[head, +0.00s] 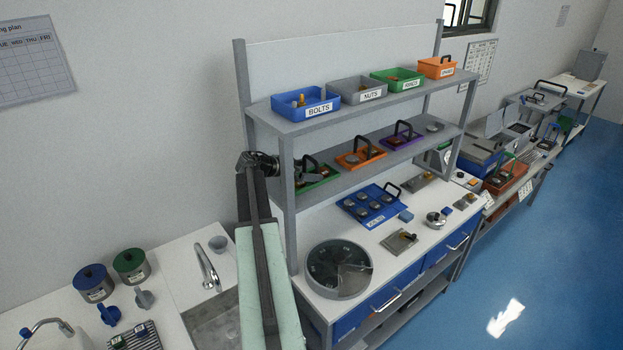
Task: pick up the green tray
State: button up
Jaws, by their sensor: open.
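The green tray (325,182) lies at the left end of the middle shelf (388,172). It has a black handle and carries small items that are hard to make out. My gripper (303,170) is open at the left end of this shelf, beside the left upright. It overlaps the tray's left part and handle in the picture. I cannot tell whether the fingers are around the handle or touch it. The tray's left end is partly hidden by my gripper and the upright.
Orange (361,160) and purple (402,136) handled trays sit farther right on the same shelf. The top shelf holds labelled bins, including a blue one (306,104) and a green one (397,80). A round grey device (338,270) and a blue tray (370,206) stand on the bench below.

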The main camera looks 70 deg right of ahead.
aim_at(316, 162)
jog(key=b+x, duration=0.2)
jog(key=x, duration=0.3)
jog(key=shift+f, duration=0.25)
jog(key=shift+s+d, duration=0.15)
jog(key=shift+r, duration=0.1)
jog(key=c, duration=1.3)
jog(key=shift+o, duration=0.2)
jog(key=shift+r, duration=0.15)
notch_tip(316, 162, up, 4)
jog(key=p, duration=0.3)
jog(key=shift+p, duration=0.4)
jog(key=w+a, duration=0.8)
jog(key=a, duration=0.5)
jog(key=w+a, duration=0.9)
jog(key=a, duration=0.5)
jog(key=shift+f+b, duration=0.3)
jog(key=shift+f, duration=0.15)
